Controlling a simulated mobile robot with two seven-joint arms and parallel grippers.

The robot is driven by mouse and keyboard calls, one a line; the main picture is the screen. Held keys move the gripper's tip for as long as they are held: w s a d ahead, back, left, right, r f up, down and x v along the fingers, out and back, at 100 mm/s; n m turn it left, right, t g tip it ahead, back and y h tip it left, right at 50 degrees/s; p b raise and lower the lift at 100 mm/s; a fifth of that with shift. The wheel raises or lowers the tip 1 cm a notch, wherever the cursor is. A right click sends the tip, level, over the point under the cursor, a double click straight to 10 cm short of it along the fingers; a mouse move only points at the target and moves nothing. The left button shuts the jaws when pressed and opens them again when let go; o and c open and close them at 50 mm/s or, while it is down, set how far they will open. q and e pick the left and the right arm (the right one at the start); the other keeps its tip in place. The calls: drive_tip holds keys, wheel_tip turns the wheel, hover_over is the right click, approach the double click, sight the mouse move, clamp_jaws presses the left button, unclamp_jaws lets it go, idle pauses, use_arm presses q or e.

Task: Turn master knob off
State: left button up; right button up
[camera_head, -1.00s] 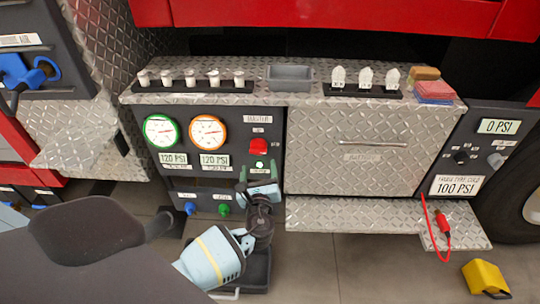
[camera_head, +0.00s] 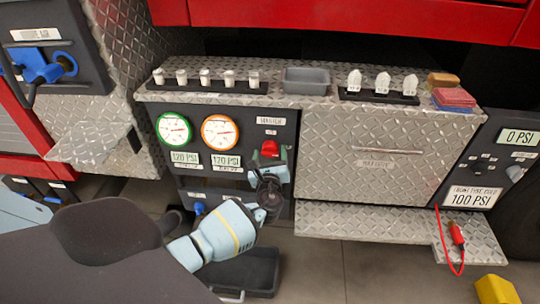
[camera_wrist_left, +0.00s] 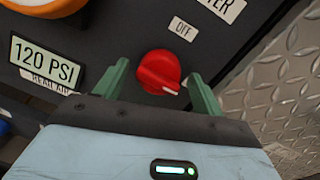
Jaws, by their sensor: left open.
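The master knob is a red rotary knob (camera_head: 270,148) on the dark panel below the "MASTER" label. In the left wrist view the red knob (camera_wrist_left: 159,72) has a white pointer mark at its lower right, and an "OFF" label (camera_wrist_left: 183,30) sits above it. My left gripper (camera_head: 271,160) is just below the knob in the head view. In the left wrist view its two green fingers (camera_wrist_left: 160,80) are open, one on each side of the knob. I cannot tell whether they touch it. My right gripper is not in view.
A green-rimmed gauge (camera_head: 174,129) and an orange-rimmed gauge (camera_head: 220,132) are left of the knob. A diamond-plate cabinet front (camera_head: 350,180) is close on the right. A diamond-plate ledge (camera_head: 380,226) juts out below it. A grey bin (camera_head: 306,80) stands on the shelf above.

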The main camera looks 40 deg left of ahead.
use_arm(q)
drive_tip(key=c, duration=0.9)
